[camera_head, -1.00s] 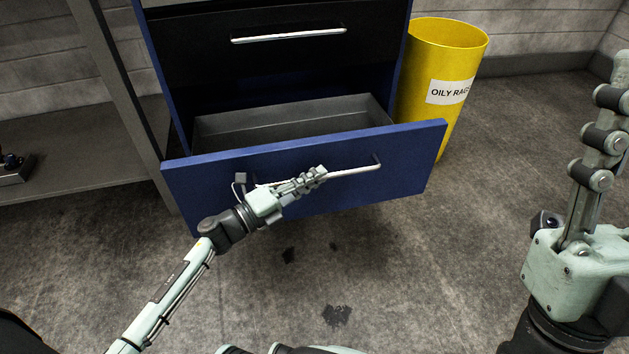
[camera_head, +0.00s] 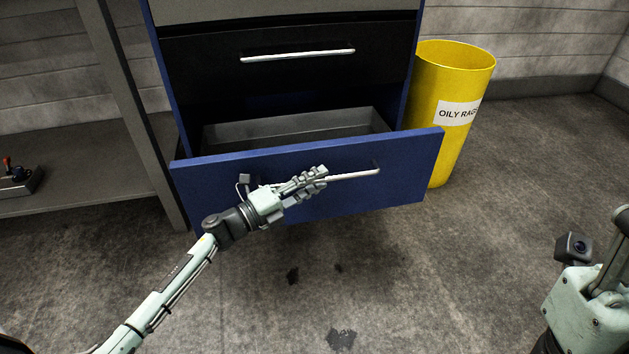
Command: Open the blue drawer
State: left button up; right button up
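The blue drawer (camera_head: 225,185) is the bottom drawer of a dark cabinet with blue sides. It stands pulled out, and its grey inside shows behind the blue front. Its pale bar handle (camera_head: 352,174) runs across the front. My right gripper (camera_head: 597,292) is at the lower right edge, away from the drawer. Its fingertips are out of the picture.
A closed black drawer with a pale handle (camera_head: 300,55) is above. A yellow bin (camera_head: 452,78) labelled for oily rags stands close to the right of the drawer. A grey shelf unit (camera_head: 75,160) stands at the left. The floor (camera_head: 430,270) in front is clear.

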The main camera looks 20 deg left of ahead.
pick_arm(q)
jog(key=shift+s, duration=0.1)
jog(key=r+v, duration=0.1)
jog(key=v, duration=1)
jog(key=shift+s+a+f, duration=0.2)
jog(key=shift+s+f, duration=0.15)
jog(key=shift+f, duration=0.2)
